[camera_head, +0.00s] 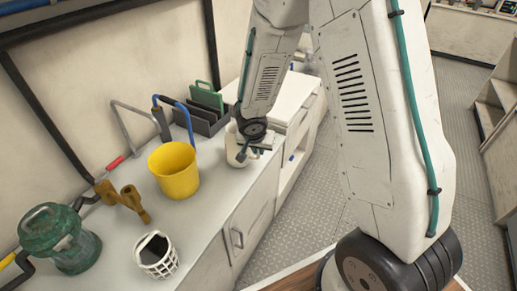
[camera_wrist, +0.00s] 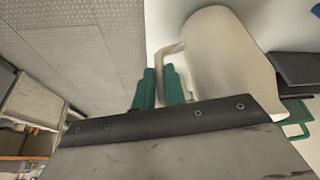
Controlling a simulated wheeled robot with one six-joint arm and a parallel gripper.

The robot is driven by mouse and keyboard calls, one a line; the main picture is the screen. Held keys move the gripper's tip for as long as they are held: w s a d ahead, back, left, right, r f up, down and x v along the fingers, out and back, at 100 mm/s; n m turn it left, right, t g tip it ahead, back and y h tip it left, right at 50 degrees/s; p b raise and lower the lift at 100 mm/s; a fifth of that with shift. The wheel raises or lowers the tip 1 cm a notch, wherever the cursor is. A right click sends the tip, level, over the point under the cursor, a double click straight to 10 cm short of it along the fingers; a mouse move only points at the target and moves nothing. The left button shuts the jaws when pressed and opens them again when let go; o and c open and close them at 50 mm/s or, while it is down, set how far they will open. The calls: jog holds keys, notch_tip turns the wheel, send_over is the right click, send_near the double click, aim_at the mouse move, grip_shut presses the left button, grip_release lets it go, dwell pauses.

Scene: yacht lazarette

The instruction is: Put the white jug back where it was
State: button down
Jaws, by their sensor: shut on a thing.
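The white jug (camera_head: 231,143) is near the front edge of the grey counter in the head view, partly hidden by my gripper (camera_head: 243,154). In the wrist view the jug (camera_wrist: 228,60) lies across the upper right, with its handle toward the left. The green fingers of my gripper (camera_wrist: 163,88) are shut on the handle. The jug's base and any gap to the counter are hard to make out.
A yellow bucket (camera_head: 174,172) stands left of the jug. A dark rack (camera_head: 203,119) with a green panel is behind it. The counter (camera_head: 212,203) between bucket and front edge is clear.

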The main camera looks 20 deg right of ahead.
jog(key=shift+f, duration=0.1)
jog(key=c, duration=1.5)
grip_release()
jog(key=shift+o, duration=0.2)
jog(key=s+r+n, duration=0.1)
jog(key=s+r, duration=0.3)
jog(key=r, duration=0.5)
jog(key=s+r, duration=0.4)
jog(key=r, duration=0.5)
jog(key=s+r+n+g+y, duration=0.1)
jog(key=s+r+n, duration=0.2)
jog(key=s, duration=0.8)
jog(key=s+r+n+g+y, duration=0.1)
jog(key=s+r+n, duration=0.2)
jog(key=s+r, duration=0.5)
jog(key=s, duration=0.3)
jog(key=shift+s+a+r+n+y, duration=0.15)
jog(key=shift+s+a+n+y, duration=0.2)
jog(key=shift+a+n+y, duration=0.05)
